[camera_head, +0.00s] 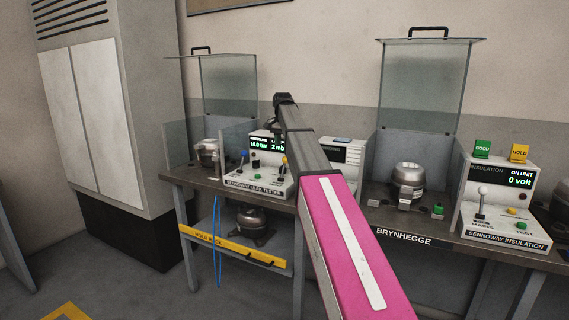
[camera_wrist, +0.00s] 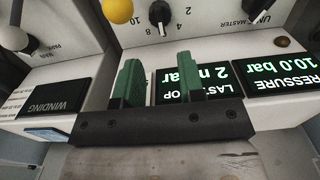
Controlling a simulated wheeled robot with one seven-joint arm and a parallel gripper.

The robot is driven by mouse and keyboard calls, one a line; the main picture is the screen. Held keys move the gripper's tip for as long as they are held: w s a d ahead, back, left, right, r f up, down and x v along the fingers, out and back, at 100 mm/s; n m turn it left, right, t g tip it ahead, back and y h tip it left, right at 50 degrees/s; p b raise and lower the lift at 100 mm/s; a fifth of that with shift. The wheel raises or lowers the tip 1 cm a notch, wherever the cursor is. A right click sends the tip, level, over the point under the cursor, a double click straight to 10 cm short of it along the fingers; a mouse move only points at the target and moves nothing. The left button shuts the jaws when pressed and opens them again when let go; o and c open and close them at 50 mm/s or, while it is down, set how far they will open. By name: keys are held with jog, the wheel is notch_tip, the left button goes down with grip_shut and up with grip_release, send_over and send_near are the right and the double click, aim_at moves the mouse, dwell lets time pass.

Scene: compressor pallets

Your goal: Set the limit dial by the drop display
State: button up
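The leak tester (camera_head: 262,180) stands on the left bench with lit green displays. In the wrist view, upside down, the pressure display (camera_wrist: 277,75) reads 10.0 bar. The drop display (camera_wrist: 208,80) reads 2 with its unit partly covered by a finger.
A grey ball lever (camera_wrist: 13,38) is at the left. A raised clear guard (camera_head: 229,85) stands behind the left bench. The insulation tester (camera_head: 503,200) is at right.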

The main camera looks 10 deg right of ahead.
notch_tip(320, 180, down, 10)
jog(key=shift+r, duration=0.2)
jog(key=shift+c, duration=0.3)
grip_shut()
